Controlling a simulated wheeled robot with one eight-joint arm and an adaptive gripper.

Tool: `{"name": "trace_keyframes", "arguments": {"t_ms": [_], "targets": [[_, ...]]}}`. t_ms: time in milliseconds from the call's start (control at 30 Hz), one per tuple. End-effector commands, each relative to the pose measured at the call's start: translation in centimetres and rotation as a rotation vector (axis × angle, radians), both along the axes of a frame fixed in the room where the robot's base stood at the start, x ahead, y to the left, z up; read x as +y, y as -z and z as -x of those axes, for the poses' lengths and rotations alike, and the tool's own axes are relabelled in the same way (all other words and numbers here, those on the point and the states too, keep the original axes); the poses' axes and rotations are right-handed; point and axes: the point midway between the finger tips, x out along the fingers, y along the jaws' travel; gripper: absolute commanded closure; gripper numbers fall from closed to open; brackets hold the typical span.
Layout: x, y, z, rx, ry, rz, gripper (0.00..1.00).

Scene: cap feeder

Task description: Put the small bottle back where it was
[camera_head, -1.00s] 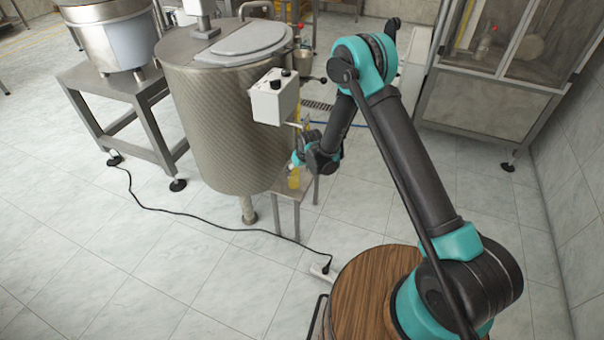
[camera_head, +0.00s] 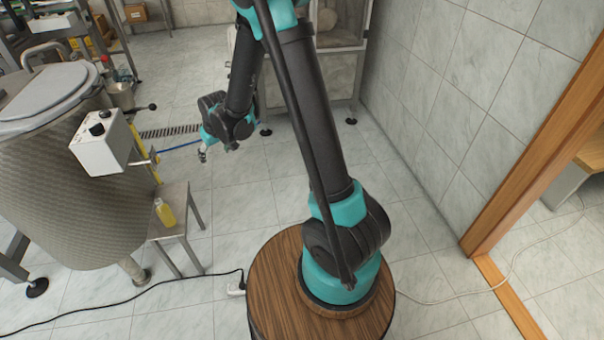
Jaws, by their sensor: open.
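The small bottle (camera_head: 165,213), filled with yellow liquid, stands upright on a low metal stand (camera_head: 173,191) beside the large steel tank. My gripper (camera_head: 203,156) is small in the head view, to the upper right of the bottle and clear of it. It hangs over the floor past the stand, open, with nothing seen between its fingers.
The steel tank (camera_head: 60,190) with a white control box (camera_head: 101,143) fills the left side. A black cable (camera_head: 140,290) runs over the floor. A tiled wall and a wooden door frame (camera_head: 535,150) stand at right. The floor between is mostly clear.

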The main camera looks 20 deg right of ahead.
Motion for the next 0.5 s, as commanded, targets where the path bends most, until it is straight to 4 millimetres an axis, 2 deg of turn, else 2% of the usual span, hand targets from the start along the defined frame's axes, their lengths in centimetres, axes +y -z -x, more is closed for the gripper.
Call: {"name": "trace_keyframes", "arguments": {"t_ms": [33,200,367,500], "targets": [[-2.2,-1.3,1.0,0.001,0.030,0.000,0.31],[-8.4,-4.5,4.7,0.003,0.121,0.000,0.31],[-13.6,-6.5,9.1,0.006,0.207,0.001,0.31],[-17.5,-7.3,13.4,0.009,0.281,0.001,0.31]]}}
